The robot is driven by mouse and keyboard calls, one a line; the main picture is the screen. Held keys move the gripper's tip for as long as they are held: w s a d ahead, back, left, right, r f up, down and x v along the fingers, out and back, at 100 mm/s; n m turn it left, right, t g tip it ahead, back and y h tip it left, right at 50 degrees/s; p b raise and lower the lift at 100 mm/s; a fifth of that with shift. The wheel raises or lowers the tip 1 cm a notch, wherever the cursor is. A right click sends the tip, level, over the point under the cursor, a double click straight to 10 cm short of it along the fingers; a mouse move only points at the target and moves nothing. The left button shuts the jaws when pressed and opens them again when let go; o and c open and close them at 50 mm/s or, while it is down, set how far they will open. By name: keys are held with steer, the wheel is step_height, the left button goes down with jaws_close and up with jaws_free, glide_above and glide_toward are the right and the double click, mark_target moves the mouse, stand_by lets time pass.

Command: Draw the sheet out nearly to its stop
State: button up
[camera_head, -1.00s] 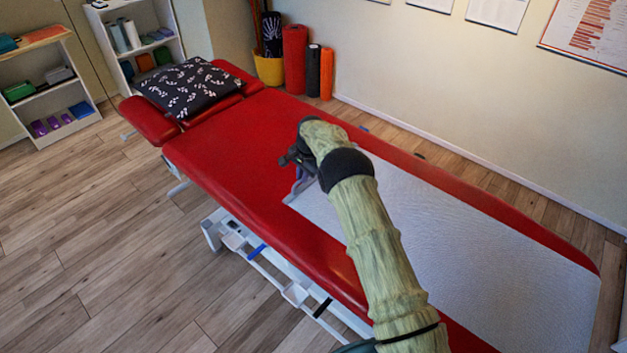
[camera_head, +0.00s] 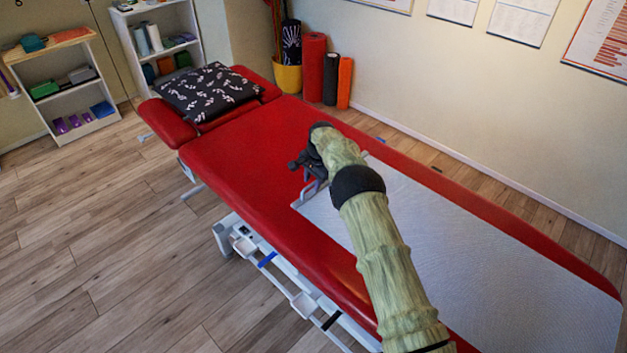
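The pale grey-white sheet (camera_head: 470,250) lies flat over the near right part of the red treatment table (camera_head: 235,165). Its front edge crosses the table about midway, with a grey bar or handle (camera_head: 308,192) at that edge. My gripper (camera_head: 308,168), dark and small in view, is at this edge, low over the table. My green arm and its dark wrist hide the middle of the edge and much of the gripper. I cannot see whether the fingers close around the bar.
A black patterned pillow (camera_head: 208,90) lies at the table's far left end. Red padding between the sheet's edge and the pillow is bare. Rolled mats (camera_head: 314,68) and a yellow pot (camera_head: 288,78) stand by the wall. Shelves (camera_head: 68,85) stand at the back left.

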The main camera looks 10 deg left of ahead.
steer(key=shift+r, duration=0.1)
step_height(320, 180, up, 17)
steer(key=s+d, duration=0.2)
steer(key=shift+s+d, duration=0.15)
steer(key=shift+d, duration=0.15)
